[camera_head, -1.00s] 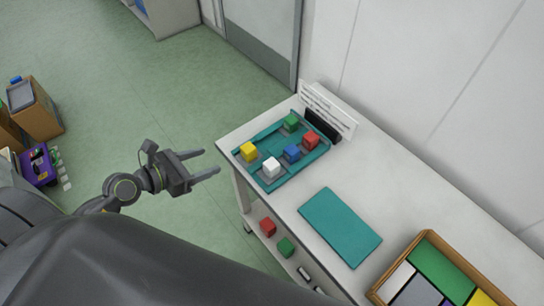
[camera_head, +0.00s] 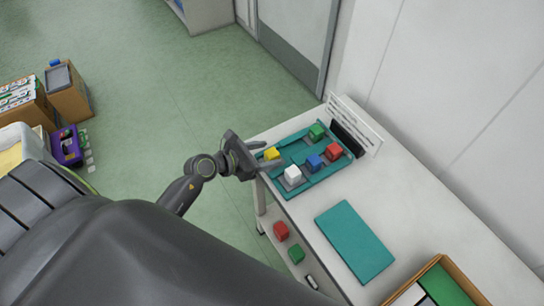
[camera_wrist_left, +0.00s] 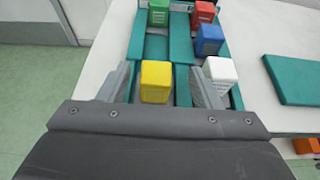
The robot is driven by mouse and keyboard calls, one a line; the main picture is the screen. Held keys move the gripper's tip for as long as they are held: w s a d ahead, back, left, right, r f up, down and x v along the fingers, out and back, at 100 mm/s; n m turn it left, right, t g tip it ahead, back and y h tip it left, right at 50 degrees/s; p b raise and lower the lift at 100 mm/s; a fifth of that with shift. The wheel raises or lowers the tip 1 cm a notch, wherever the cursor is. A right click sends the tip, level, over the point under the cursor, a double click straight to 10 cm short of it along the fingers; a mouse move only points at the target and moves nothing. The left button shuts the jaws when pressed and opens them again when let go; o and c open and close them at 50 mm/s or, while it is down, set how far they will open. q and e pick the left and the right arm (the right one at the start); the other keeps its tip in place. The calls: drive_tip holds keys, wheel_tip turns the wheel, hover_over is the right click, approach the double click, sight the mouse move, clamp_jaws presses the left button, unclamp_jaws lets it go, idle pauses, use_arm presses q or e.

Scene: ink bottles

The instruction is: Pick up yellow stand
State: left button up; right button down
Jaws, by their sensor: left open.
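The yellow stand (camera_head: 271,154) is a small yellow block at the near left corner of a teal tray (camera_head: 311,182) on the white table. In the left wrist view the yellow stand (camera_wrist_left: 155,80) is between the two fingers of my left gripper (camera_wrist_left: 160,88), with the left finger beside it and a small space on the right. My left gripper (camera_head: 264,157) is open at the tray's left end in the head view, partly covering the stand. My right gripper is in neither view.
White (camera_head: 292,173), blue (camera_head: 314,163), red (camera_head: 333,152) and green (camera_head: 317,132) blocks sit on the same tray. The white one (camera_wrist_left: 219,73) is just right of my right finger. A flat teal mat (camera_head: 355,240) and a cardboard box (camera_head: 458,266) lie farther right.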

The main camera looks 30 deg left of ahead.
sight(277, 153)
use_arm(q)
drive_tip(key=shift+a+f+p+x, duration=0.1)
drive_tip(key=shift+f+x, duration=0.05)
drive_tip(key=shift+x, duration=0.7)
drive_tip(key=shift+a+f+p+x, duration=0.1)
drive_tip(key=shift+f+x, duration=0.1)
drive_tip(key=shift+x, duration=0.7)
drive_tip(key=shift+a+f+p+x, duration=0.1)
drive_tip(key=shift+f+x, duration=0.05)
drive_tip(key=shift+x, duration=0.7)
drive_tip(key=shift+s, duration=0.1)
drive_tip(key=c, duration=1.1)
